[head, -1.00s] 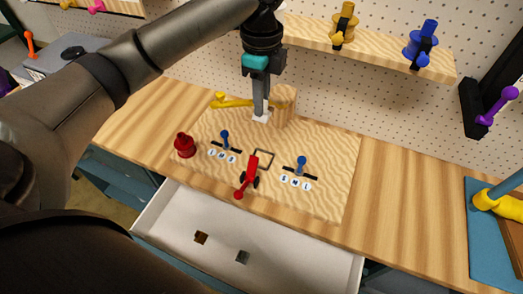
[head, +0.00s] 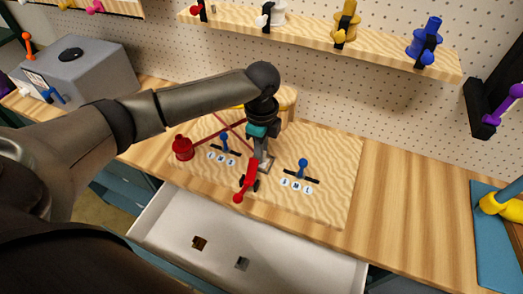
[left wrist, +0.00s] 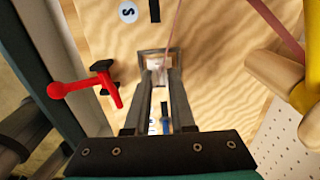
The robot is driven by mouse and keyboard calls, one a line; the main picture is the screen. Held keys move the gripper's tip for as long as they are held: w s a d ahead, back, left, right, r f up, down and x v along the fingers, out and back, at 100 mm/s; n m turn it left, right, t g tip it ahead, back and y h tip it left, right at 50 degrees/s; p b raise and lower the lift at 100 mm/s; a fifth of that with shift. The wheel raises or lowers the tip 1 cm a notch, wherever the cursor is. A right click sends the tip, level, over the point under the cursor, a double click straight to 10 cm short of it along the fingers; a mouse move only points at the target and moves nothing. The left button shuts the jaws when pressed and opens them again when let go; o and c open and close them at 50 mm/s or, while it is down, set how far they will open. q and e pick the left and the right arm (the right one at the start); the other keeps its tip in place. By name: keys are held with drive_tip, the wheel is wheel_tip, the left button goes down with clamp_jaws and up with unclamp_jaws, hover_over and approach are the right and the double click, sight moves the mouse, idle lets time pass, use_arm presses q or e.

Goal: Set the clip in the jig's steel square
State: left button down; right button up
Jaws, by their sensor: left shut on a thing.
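The jig is a pale wooden board (head: 328,190) on the bench. Its steel square (left wrist: 157,50) shows in the left wrist view, and a corner of it shows in the head view (head: 271,164). My left gripper (left wrist: 159,76) points down over the square, shut on the small whitish clip (left wrist: 156,65). The clip appears within the square's outline; I cannot tell if it rests on the board. In the head view my left gripper (head: 262,158) hides most of the square and the clip. My right gripper is not in view.
A red toggle clamp (head: 247,182) stands beside the square. Blue slider knobs (head: 302,168) and a red knob (head: 182,148) stand on the board. Thin red bands cross its back left. An open white drawer (head: 305,262) lies in front; a spool shelf (head: 385,55) hangs behind.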

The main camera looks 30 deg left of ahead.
use_arm(q)
drive_tip(key=c, duration=0.8)
unclamp_jaws()
drive_tip(key=shift+f, duration=0.1)
drive_tip(key=shift+o, duration=0.2)
wheel_tip(320, 180, up, 12)
drive_tip(key=p, duration=0.1)
drive_tip(key=shift+r, duration=0.2)
